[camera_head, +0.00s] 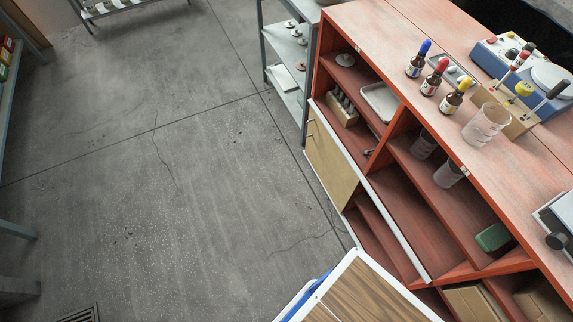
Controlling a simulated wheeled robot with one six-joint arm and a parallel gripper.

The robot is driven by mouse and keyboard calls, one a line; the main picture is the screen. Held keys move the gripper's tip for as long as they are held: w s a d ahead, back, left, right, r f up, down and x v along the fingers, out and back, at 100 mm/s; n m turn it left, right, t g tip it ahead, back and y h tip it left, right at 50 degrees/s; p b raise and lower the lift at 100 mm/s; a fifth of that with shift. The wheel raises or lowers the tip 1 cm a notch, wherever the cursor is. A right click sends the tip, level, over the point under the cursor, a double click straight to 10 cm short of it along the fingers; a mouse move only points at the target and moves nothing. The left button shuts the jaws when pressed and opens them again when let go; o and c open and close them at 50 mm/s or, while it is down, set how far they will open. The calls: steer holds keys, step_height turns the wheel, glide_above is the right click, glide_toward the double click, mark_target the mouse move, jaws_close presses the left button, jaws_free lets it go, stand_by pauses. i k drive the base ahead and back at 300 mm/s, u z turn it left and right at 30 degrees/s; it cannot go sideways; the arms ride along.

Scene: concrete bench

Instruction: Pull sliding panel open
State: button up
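The sliding panel (331,160) is a tan board on the front of a red-orange bench (352,22). It stands at the left part of the bench front, below a long white rail (398,232). My gripper is not in view.
Three dropper bottles (432,78), a clear beaker (487,124) and a blue device (505,50) stand on the bench top. A grey metal shelf (285,60) stands beyond the bench's far end. The concrete floor (150,170) on the left is largely clear.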

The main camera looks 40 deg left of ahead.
mark_target(339, 180)
steer(key=u, duration=1.25)
steer(key=k, duration=1.3)
steer(key=u, duration=0.6)
steer(key=i, duration=1.95)
steer(key=z, duration=0.7)
